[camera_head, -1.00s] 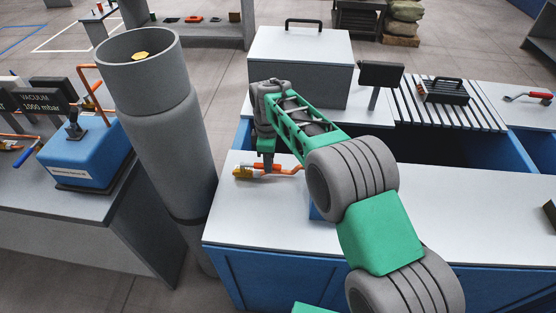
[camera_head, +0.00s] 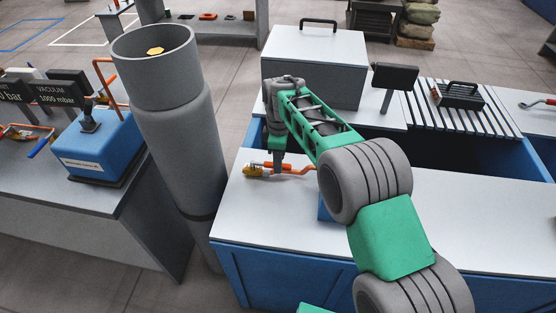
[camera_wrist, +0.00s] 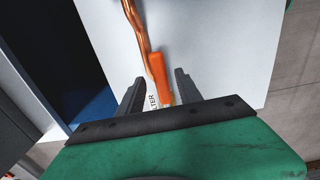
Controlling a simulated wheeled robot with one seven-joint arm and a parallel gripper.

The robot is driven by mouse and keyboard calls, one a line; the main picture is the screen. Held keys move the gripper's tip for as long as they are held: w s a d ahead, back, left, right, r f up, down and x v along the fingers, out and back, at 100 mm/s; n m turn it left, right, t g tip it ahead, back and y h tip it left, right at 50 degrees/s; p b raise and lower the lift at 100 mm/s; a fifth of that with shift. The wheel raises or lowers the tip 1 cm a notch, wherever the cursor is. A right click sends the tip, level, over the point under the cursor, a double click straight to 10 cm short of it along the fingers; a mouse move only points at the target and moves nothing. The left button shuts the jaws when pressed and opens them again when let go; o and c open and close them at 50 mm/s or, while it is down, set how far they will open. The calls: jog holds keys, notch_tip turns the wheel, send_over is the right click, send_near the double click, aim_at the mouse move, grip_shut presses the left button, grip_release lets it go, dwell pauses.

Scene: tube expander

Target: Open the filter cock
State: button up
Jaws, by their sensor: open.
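The filter cock (camera_head: 252,171) lies at the front left of the white worktop, with a yellowish body at its left and an orange part running right. In the wrist view its orange handle (camera_wrist: 158,72) stands between my two dark fingers, with a gap on both sides. A white label with the letters "TER" shows just below it, partly hidden by my gripper. My gripper (camera_wrist: 160,78) is open and points down over the cock. In the head view my gripper (camera_head: 279,167) hides part of the cock. A copper-coloured pipe (camera_wrist: 134,18) leads away from the handle.
A tall grey cylinder (camera_head: 180,140) stands close left of the worktop (camera_head: 330,225). A grey box with a handle (camera_head: 315,65) and a dark display on a post (camera_head: 394,76) stand behind my arm. A dark recess (camera_head: 470,160) lies to the right. The worktop's front is clear.

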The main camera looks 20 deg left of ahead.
notch_tip(320, 180, up, 7)
jog(key=shift+r+b, duration=0.15)
jog(key=shift+b, duration=0.25)
jog(key=shift+d+r, duration=0.15)
jog(key=s+d+r+m+t, duration=0.1)
jog(key=s+d+r+m, duration=0.2)
jog(key=d, duration=0.5)
jog(key=s+d+r+m, duration=0.15)
jog(key=d+m, duration=0.25)
jog(key=d, duration=0.4)
jog(key=s+d+r+m+t, duration=0.1)
jog(key=s+d+r+m, duration=0.1)
jog(key=d+r+m, duration=0.35)
jog(key=s+d+f+m, duration=0.3)
jog(key=s+d, duration=0.3)
jog(key=d, duration=0.1)
jog(key=s+d+f+m+t, duration=0.1)
jog(key=s+d+f+m, duration=0.3)
jog(key=s+d, duration=0.2)
jog(key=shift+s+d+f+t, duration=0.2)
jog(key=shift+s+d+t, duration=0.15)
jog(key=shift+s, duration=0.45)
jog(key=shift+m, duration=0.25)
